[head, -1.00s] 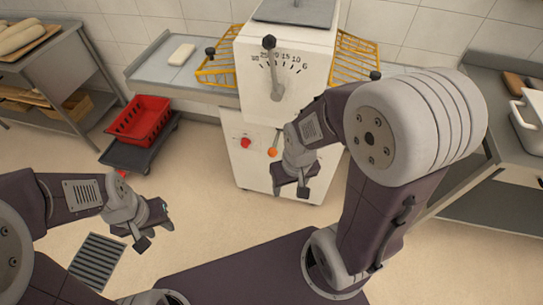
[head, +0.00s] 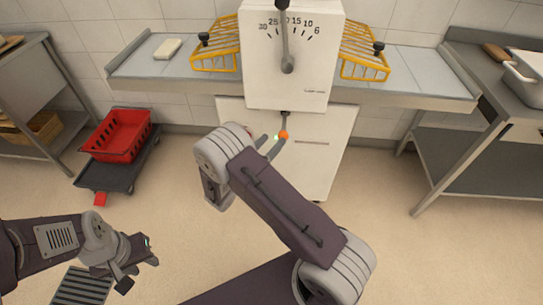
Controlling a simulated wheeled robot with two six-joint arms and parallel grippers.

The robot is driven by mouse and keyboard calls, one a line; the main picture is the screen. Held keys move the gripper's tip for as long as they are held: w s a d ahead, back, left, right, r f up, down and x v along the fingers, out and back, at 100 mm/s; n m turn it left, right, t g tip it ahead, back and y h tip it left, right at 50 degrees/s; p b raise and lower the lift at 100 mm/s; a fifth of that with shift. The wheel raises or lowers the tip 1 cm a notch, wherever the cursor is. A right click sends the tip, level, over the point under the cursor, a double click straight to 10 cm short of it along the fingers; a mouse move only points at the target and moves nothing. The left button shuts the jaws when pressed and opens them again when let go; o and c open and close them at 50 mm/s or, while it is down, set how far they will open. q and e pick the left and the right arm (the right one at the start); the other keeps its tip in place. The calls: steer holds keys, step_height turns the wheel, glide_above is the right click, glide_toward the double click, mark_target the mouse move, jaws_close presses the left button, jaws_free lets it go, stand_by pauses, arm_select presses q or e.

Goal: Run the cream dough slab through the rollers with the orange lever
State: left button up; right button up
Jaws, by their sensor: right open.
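The cream dough slab (head: 167,49) lies flat on the left belt (head: 135,69) of the roller machine (head: 268,93). The orange lever (head: 283,135) sticks out low on the machine's front, its orange knob showing. My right gripper (head: 273,143) is open, with its fingertips close to the orange knob; I cannot tell whether they touch it. My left gripper (head: 140,273) is open and empty at the lower left, above the floor and far from the slab. The rollers themselves are hidden inside the machine.
Yellow wire guards stand on both sides of the machine, left (head: 215,55) and right (head: 363,55). A thickness dial lever (head: 287,62) is on its front. A red crate (head: 118,135) sits on a dark trolley at left. The right belt (head: 420,78) is bare.

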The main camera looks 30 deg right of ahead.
mark_target(284, 123)
step_height(284, 123, down, 4)
steer(key=n, duration=0.1)
steer(key=shift+t+y, duration=0.4)
steer(key=b+x, duration=0.1)
steer(key=x, duration=0.7)
steer(key=shift+s+d+r, duration=0.15)
